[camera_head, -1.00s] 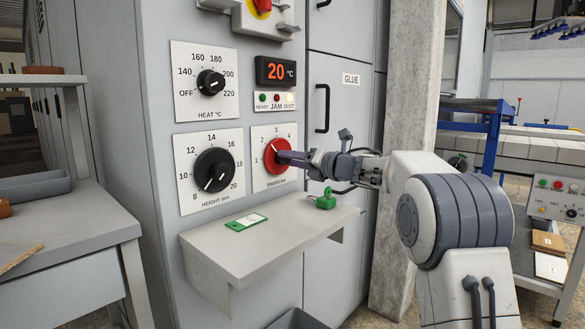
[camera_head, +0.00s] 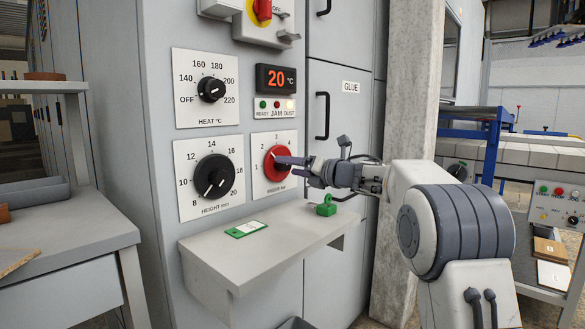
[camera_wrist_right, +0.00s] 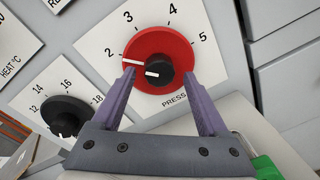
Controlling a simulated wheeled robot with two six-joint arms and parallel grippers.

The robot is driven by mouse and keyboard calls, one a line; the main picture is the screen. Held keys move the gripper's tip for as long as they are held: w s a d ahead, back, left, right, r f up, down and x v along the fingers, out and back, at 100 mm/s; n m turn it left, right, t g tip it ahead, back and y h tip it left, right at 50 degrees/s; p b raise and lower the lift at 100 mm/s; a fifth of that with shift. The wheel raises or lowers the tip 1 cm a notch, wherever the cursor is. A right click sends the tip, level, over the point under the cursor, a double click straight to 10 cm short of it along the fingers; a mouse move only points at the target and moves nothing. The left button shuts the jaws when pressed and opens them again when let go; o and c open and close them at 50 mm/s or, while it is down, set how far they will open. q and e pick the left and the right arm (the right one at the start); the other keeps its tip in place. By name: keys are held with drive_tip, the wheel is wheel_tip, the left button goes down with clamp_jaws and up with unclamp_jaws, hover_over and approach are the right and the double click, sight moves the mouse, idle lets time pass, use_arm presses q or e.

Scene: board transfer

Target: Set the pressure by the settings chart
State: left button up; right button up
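The red pressure dial (camera_head: 276,170) sits on a white plate at the lower right of the machine's panel, beside the black height dial. In the right wrist view the red dial (camera_wrist_right: 165,45) has a black centre. A white line on its red face points close to 2 on the scale of 2 to 5. My right gripper (camera_head: 285,166) is at the dial; in the right wrist view its two purple fingers (camera_wrist_right: 159,74) are spread, one on each side of the black centre. Whether they touch the dial I cannot tell. No settings chart is recognisable. My left gripper is out of view.
The black height dial (camera_head: 213,176) is left of the red one, with the heat dial (camera_head: 211,88) above it. The display (camera_head: 276,78) reads 20 °C. Below, a grey shelf (camera_head: 225,262) holds a green tag (camera_head: 247,228) and a green padlock-like object (camera_head: 326,206).

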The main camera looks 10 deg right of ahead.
drive_tip(key=v, duration=1)
drive_tip(key=shift+s+p, duration=0.2)
drive_tip(key=shift+p, duration=0.2)
drive_tip(key=shift+d, duration=0.1)
